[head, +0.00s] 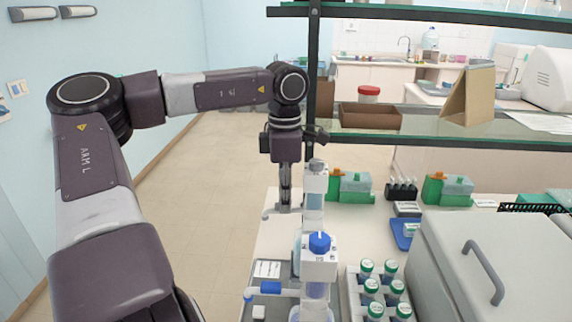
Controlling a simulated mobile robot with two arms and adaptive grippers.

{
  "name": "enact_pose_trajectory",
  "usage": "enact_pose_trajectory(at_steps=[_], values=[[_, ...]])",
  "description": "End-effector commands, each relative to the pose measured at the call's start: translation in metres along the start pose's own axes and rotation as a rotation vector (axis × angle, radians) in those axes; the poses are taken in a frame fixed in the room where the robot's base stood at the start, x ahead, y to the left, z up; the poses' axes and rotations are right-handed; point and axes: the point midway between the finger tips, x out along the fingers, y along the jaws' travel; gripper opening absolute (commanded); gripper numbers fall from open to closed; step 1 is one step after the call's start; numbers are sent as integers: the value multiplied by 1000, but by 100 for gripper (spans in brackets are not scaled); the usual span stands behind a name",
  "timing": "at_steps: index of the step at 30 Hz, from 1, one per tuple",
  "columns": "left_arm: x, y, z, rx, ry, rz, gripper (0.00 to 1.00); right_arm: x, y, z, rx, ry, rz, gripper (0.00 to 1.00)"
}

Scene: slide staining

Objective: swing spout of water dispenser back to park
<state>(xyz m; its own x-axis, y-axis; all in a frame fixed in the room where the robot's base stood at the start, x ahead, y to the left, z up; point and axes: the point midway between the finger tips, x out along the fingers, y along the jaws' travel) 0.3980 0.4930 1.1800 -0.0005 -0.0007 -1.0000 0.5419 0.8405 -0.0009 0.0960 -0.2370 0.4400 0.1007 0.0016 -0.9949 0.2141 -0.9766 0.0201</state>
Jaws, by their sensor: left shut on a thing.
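Two dispensers stand in a line on the bench's left part. The far one (315,183) has a grey-white head, and a thin pale spout (268,212) reaches left from it. The near dispenser (319,268) has a blue cap and a blue outlet piece reaching left. I cannot read which one holds water. My left gripper (285,205) points down just left of the far dispenser, with its fingers shut at the pale spout. The exact contact is too small to see. My right gripper is not in view.
A rack of capped vials (375,294) stands right of the near dispenser. A large grey box with a handle (493,264) fills the right front. A black shelf post (312,80) rises close behind my left gripper. Floor lies open to the left.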

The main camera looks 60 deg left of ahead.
Motion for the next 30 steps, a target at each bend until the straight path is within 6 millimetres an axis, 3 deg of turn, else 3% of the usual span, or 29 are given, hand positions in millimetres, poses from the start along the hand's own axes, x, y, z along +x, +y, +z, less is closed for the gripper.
enact_pose_trajectory(at_steps=[9, 24, 25, 30], values=[[0, 8, 0, 111, 0, 0, 0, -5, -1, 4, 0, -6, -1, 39], [0, 8, 1, 130, -2, 1, 0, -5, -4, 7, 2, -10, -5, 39], [0, 8, 1, 130, -2, 1, 13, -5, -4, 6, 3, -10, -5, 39], [0, 8, 1, 130, -2, 1, 30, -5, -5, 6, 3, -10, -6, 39]])
